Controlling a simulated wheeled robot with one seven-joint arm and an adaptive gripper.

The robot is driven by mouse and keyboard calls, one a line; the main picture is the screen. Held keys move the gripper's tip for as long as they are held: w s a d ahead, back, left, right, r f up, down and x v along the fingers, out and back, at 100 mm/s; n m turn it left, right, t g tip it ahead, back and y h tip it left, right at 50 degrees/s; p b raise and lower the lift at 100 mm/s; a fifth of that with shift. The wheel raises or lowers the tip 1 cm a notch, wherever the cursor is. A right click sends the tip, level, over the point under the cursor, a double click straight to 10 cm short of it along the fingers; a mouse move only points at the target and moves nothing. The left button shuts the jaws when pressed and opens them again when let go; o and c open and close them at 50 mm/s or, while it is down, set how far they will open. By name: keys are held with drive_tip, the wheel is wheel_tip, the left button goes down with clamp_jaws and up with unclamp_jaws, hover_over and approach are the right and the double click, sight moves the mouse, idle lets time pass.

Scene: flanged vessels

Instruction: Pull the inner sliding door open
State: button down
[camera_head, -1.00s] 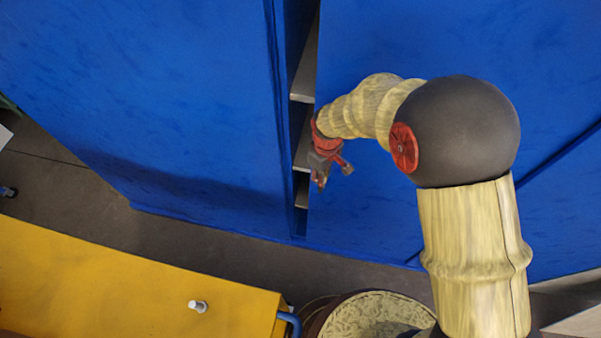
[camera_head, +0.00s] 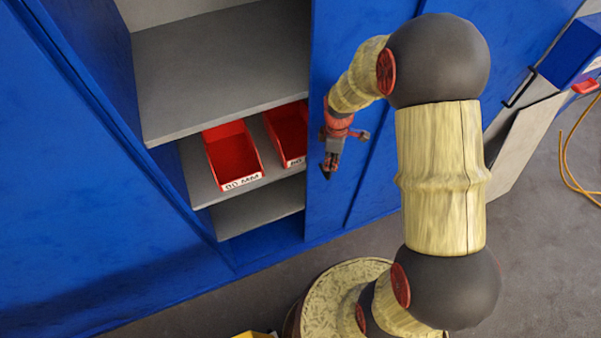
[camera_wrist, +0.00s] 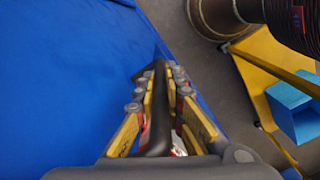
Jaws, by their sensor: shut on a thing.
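The sliding door (camera_head: 335,215) is a blue panel of a tall cabinet, with a wide opening to its left in the head view. My gripper (camera_head: 328,168) is at the door's face, near its left edge. In the wrist view the fingers of my gripper (camera_wrist: 161,80) are closed on both sides of a dark handle (camera_wrist: 157,122), which stands along the blue panel. The handle is hidden by the gripper in the head view.
Inside the cabinet are grey shelves (camera_head: 220,75) and two red bins (camera_head: 232,155). Another blue panel (camera_head: 90,250) stands left. A yellow hose (camera_head: 568,165) lies on the floor at right. The wrist view shows a yellow frame (camera_wrist: 262,60) and a blue box (camera_wrist: 295,108).

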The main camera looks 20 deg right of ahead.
drive_tip(key=w+d, duration=0.1)
drive_tip(key=d, duration=1.3)
drive_tip(key=shift+w+d+b, duration=0.25)
drive_tip(key=shift+b, duration=0.15)
drive_tip(key=c, duration=1.9)
unclamp_jaws()
drive_tip(key=shift+o, duration=0.3)
wheel_tip(320, 180, up, 12)
